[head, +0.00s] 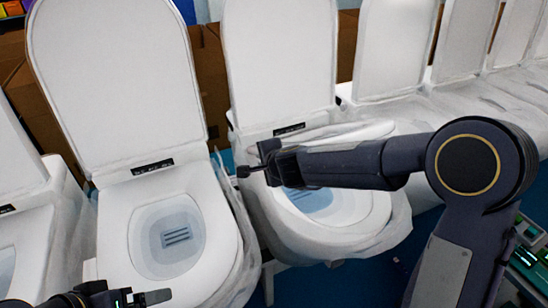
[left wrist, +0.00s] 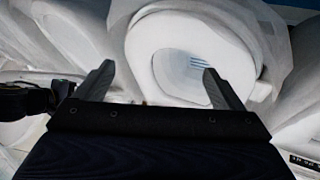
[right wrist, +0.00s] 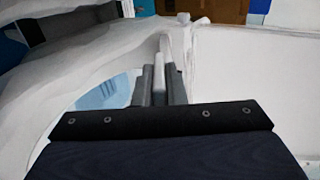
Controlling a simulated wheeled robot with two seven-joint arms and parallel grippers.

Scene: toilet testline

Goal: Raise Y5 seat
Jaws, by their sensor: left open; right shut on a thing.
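The toilet under my right arm (head: 345,240) stands in the middle of the head view, its lid (head: 280,60) upright. A white seat edge (right wrist: 160,68) lies between the close fingers of my right gripper (right wrist: 160,75), which is shut on it. In the head view this gripper (head: 255,160) is at the left side of that bowl. My left gripper (head: 140,297) is open and empty at the bottom left, in front of the left toilet (head: 215,265). I cannot read the number labels.
The left toilet's lid (head: 115,75) is also upright. Another toilet (head: 20,250) is at the far left edge, and more wrapped toilets (head: 460,105) run to the right. Cardboard boxes (head: 210,80) stand behind. Loose plastic wrap (head: 245,240) hangs between the two nearest bowls.

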